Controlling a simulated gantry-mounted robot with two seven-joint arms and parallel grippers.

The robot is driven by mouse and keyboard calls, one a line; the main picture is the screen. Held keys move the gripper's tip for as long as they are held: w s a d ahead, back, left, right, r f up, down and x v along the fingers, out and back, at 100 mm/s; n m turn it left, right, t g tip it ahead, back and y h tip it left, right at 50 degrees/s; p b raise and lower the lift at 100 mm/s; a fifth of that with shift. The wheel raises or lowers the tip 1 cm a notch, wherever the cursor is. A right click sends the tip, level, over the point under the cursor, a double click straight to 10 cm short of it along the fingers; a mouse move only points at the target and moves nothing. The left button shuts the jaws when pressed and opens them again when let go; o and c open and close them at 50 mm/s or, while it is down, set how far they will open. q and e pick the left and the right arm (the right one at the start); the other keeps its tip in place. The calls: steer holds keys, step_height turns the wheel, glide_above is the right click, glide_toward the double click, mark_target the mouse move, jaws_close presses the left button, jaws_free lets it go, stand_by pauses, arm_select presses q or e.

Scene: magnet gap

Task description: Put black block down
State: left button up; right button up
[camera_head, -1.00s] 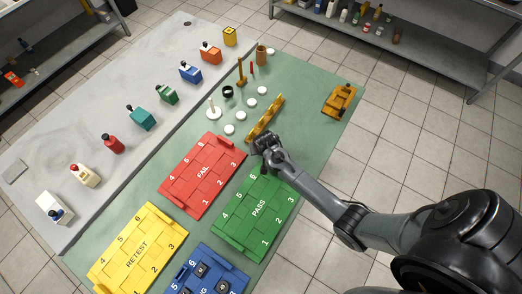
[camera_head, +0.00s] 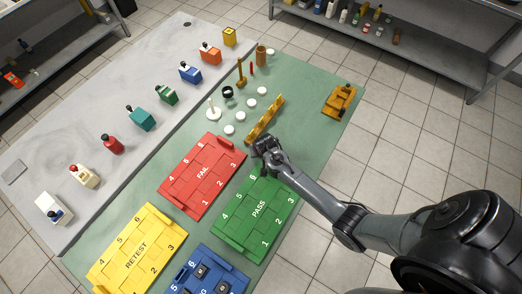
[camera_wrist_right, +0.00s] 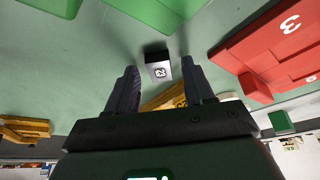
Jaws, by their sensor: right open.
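A black block (camera_wrist_right: 158,64) with a white label marked 2 shows in the right wrist view, on the green mat between and just past the fingertips. My right gripper (camera_wrist_right: 160,72) is open, with a finger on each side of the block's line and a visible gap to it. In the head view my right gripper (camera_head: 263,146) is low over the mat, by the upper corner of the green PASS tray (camera_head: 258,206) and right of the red FAIL tray (camera_head: 203,173). The block cannot be made out there. My left gripper is not in view.
The yellow RETEST tray (camera_head: 137,250) and a blue tray (camera_head: 236,279) holding dark blocks lie nearer the bottom. A wooden rack (camera_head: 265,119) stands just beyond the gripper, with white discs (camera_head: 247,116) to its left. Free green mat (camera_head: 310,125) lies to the right.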

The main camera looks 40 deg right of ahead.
steer(key=shift+r, duration=0.15)
steer(key=p+v, duration=0.3)
steer(key=v, duration=0.9)
steer(key=s+a+r+n+y, duration=0.1)
steer(key=s+a+n, duration=0.3)
steer(key=s, duration=0.6)
steer(key=shift+a+r+y, duration=0.3)
steer(key=shift+a+r, duration=0.55)
steer(key=shift+a, duration=0.2)
steer(key=shift+o, duration=0.5)
steer(key=s+a+r+n, duration=0.3)
steer(key=s+r, duration=0.3)
steer(key=s, duration=0.3)
steer(key=shift+s+n+y, duration=0.4)
steer(key=shift+n, duration=0.1)
steer(key=shift+a, duration=0.1)
steer(key=shift+w, duration=0.1)
